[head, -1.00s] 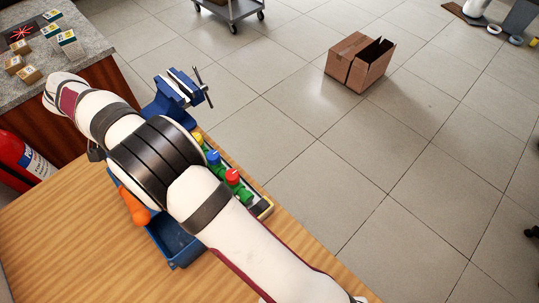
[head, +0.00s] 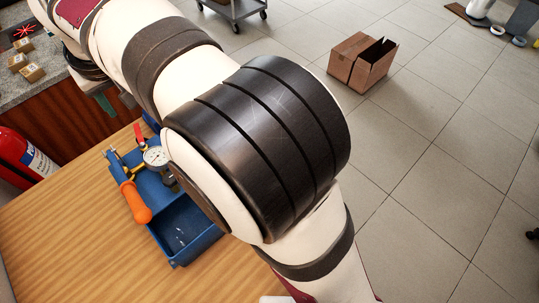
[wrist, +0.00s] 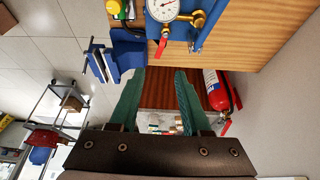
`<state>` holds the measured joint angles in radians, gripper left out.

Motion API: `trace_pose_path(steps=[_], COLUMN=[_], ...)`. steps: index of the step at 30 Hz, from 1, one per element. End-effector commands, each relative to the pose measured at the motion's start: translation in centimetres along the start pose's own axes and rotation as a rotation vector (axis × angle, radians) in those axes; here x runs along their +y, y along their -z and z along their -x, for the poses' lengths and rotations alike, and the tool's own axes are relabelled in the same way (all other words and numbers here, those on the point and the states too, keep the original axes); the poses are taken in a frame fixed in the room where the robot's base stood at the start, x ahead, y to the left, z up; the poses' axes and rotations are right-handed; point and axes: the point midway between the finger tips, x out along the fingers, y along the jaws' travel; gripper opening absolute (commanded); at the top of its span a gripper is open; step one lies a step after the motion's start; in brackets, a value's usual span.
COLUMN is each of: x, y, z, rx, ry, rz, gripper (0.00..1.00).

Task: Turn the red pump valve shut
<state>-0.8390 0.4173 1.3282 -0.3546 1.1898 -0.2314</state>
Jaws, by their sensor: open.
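The blue test pump (head: 187,232) stands on the wooden bench, with an orange handle (head: 135,203) and a round gauge (head: 156,156). The wrist view shows the gauge (wrist: 163,8) with brass fittings at the top edge. I cannot tell which one is the pump valve. My gripper (wrist: 158,72) is open and empty, its green fingers apart from both levers. Its fingertips (head: 117,103) show small in the head view, beyond the pump.
A blue vise (wrist: 125,52) stands left of the pump in the wrist view, with a yellow-topped green valve (wrist: 117,7) near it. A red fire extinguisher (head: 24,156) stands by the bench. My arm hides much of the bench's right side. A cardboard box (head: 362,61) is on the floor.

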Motion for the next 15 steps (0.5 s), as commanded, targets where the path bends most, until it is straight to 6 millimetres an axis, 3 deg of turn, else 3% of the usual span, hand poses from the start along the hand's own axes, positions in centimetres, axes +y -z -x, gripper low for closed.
trace_pose_path(steps=[6,15], x=[4.9,9.9], y=[-3.8,-10.1], z=[1.8,4.3], rx=[-0.050,-0.114], ry=[-0.022,-0.047], rz=[-0.147,-0.353], gripper=[0.47,0.47])
